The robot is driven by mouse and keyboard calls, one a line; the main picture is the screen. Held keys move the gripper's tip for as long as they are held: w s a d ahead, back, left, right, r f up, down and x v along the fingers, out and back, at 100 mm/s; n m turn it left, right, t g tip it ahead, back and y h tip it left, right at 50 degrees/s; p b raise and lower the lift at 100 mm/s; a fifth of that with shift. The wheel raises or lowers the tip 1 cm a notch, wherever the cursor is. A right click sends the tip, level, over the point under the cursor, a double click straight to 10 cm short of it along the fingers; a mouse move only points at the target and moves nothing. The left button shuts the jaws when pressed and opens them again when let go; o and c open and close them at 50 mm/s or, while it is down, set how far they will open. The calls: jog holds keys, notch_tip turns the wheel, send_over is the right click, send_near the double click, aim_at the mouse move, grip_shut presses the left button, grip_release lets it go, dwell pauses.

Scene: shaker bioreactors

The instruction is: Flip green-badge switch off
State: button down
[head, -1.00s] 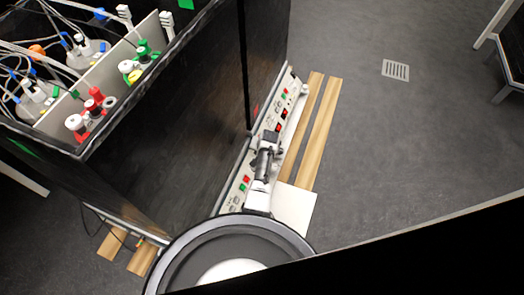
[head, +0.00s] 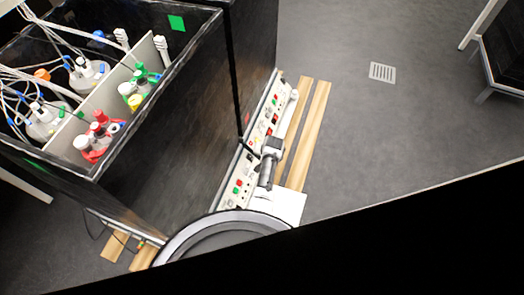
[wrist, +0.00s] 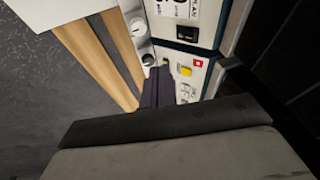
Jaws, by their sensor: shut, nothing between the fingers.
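A green badge (head: 177,23) is on the upper wall of the black box. A pale control panel (head: 228,199) with small red and green parts runs along the foot of the boxes; which switch belongs to the green badge cannot be told. In the head view, my gripper (head: 272,146) is beside the panel; contact cannot be told.
Wooden planks (head: 309,130) lie on the floor along the panel, with a white plate (head: 288,208) near my arm. The box (head: 165,130) holds bottles with coloured caps. Open grey floor with a drain (head: 382,72) lies to the right.

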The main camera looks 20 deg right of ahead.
jog(key=shift+s+d+r+p, duration=0.2)
jog(key=shift+s+r+p, duration=0.25)
jog(key=shift+r+p, duration=0.2)
jog(key=shift+s+d+r+p, duration=0.25)
jog(key=shift+s+r+p, duration=0.15)
jog(key=shift+r+p, duration=0.3)
jog(key=shift+s+d+r+p, duration=0.2)
jog(key=shift+s+r+p, duration=0.25)
jog(key=shift+r+p, duration=0.2)
